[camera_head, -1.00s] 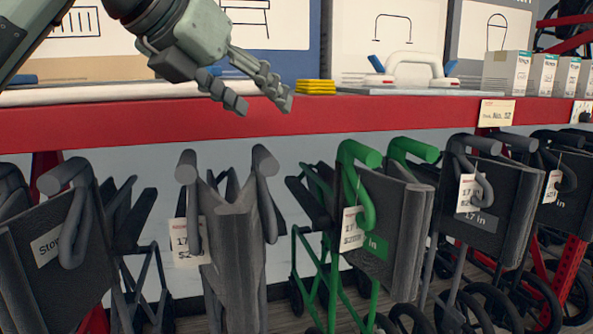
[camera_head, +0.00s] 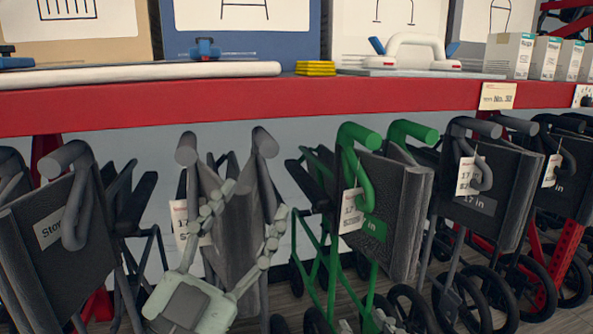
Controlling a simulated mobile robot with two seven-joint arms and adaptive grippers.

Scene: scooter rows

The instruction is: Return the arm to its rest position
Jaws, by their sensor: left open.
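My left gripper (camera_head: 251,200) is low in the left middle of the head view, in front of a folded grey scooter or walker (camera_head: 238,225). Its two grey-green jointed fingers point up and are spread apart, with nothing between them. Whether it touches the folded frame behind it, I cannot tell. Only small grey pieces show at the bottom edge right of centre, which look like the fingertips of my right gripper (camera_head: 366,325). The rest of it is cut off, so its jaws cannot be judged.
A red-edged shelf (camera_head: 150,108) runs across above, holding a yellow stack (camera_head: 315,68), a white handled item (camera_head: 415,52) and boxes (camera_head: 510,55). Below stand folded wheeled frames, one with green handles (camera_head: 362,165). They are close together, with little floor free.

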